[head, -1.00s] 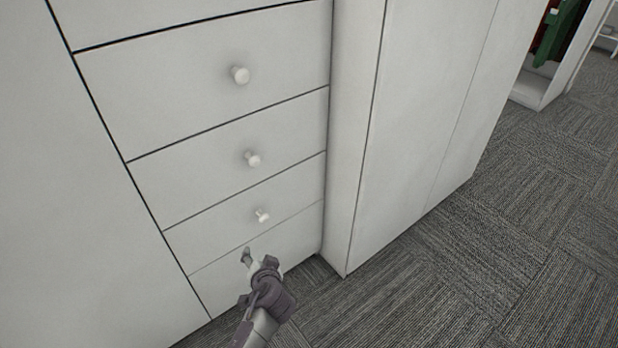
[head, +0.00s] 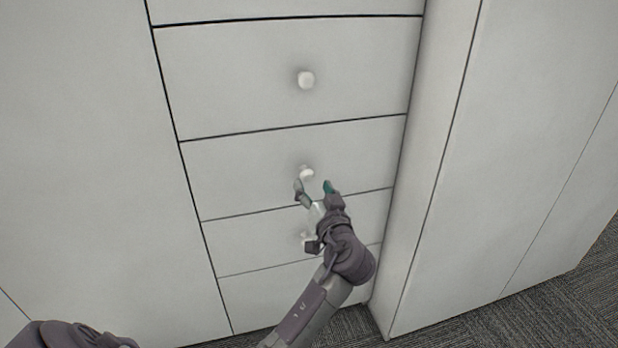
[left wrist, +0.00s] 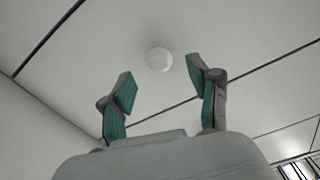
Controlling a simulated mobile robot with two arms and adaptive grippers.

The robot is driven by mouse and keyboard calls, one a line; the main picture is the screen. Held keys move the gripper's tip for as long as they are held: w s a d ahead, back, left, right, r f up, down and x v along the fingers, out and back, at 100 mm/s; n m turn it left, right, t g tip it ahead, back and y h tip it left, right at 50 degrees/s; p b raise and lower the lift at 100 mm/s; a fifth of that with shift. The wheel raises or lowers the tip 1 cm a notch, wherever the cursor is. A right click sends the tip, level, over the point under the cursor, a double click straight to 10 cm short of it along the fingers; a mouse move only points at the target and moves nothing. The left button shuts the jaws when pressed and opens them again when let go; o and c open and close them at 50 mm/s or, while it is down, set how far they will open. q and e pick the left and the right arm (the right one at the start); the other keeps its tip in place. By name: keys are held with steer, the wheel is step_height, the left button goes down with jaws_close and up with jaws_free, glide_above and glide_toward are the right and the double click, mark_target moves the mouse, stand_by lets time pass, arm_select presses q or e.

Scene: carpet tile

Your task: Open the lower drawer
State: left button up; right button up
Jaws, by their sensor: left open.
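A white drawer stack fills the middle of the head view, and its visible drawers look shut. The lowest visible drawer front (head: 265,297) is partly covered by my arm; no knob shows on it. The drawer above it (head: 245,245) has a round knob, mostly hidden behind my gripper. My left gripper (head: 313,188) is open and empty, its fingertips just below and around the knob (head: 306,173) of the drawer higher up. In the left wrist view, a round white knob (left wrist: 159,59) shows ahead between the open fingertips (left wrist: 160,82), apart from them. My right gripper is not in view.
A higher drawer with its own knob (head: 306,79) is above. A plain white panel (head: 80,150) stands on the left and a protruding white cabinet (head: 530,150) on the right. Grey carpet (head: 540,320) shows at the lower right.

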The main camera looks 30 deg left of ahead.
mark_target(309, 178)
arm_select(q)
steer(key=shift+x, duration=2.75)
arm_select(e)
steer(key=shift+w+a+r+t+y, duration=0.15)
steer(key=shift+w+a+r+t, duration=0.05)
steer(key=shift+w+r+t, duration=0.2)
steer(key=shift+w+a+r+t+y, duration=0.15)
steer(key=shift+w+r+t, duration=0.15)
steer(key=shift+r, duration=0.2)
arm_select(q)
jaws_close()
